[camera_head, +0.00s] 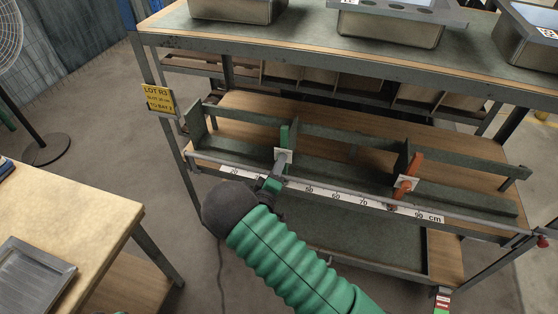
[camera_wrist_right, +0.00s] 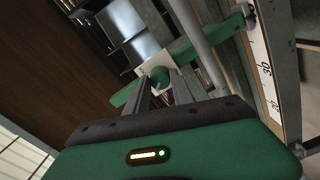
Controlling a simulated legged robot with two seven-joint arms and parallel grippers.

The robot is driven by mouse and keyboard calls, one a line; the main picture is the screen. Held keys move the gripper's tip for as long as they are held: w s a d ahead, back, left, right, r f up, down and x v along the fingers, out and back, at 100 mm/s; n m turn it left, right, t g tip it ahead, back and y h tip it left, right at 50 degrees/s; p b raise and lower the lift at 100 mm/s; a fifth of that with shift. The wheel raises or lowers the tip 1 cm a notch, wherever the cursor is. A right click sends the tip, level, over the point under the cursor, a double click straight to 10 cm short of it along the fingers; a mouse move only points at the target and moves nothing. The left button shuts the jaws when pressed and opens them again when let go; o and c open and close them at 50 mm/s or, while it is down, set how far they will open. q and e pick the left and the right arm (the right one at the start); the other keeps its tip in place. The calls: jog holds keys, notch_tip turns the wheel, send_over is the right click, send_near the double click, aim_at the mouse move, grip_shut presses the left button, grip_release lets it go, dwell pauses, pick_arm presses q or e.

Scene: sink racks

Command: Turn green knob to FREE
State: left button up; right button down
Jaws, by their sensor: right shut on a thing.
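The green knob (camera_wrist_right: 160,76) sits in front of a white plate (camera_wrist_right: 148,70) in the right wrist view. The plate belongs to a green divider (camera_head: 284,137) on the rack's front rail. My right gripper (camera_head: 281,165) is at the plate, and its two fingers (camera_wrist_right: 161,90) are shut on the green knob. In the head view the fingers cover the knob, and any lettering on the plate cannot be read. My left gripper is not in view.
A scale strip (camera_head: 345,198) marked in cm runs along the front. Metal bins (camera_head: 390,28) stand on the upper shelf (camera_head: 285,45). A wooden table (camera_head: 60,215) with a grey tray (camera_head: 32,272) is at left.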

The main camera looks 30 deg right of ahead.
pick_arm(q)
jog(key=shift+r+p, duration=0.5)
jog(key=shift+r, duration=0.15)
pick_arm(e)
jog(key=shift+f+n, duration=0.1)
jog(key=shift+n, duration=0.9)
jog(key=c, duration=1.1)
grip_release()
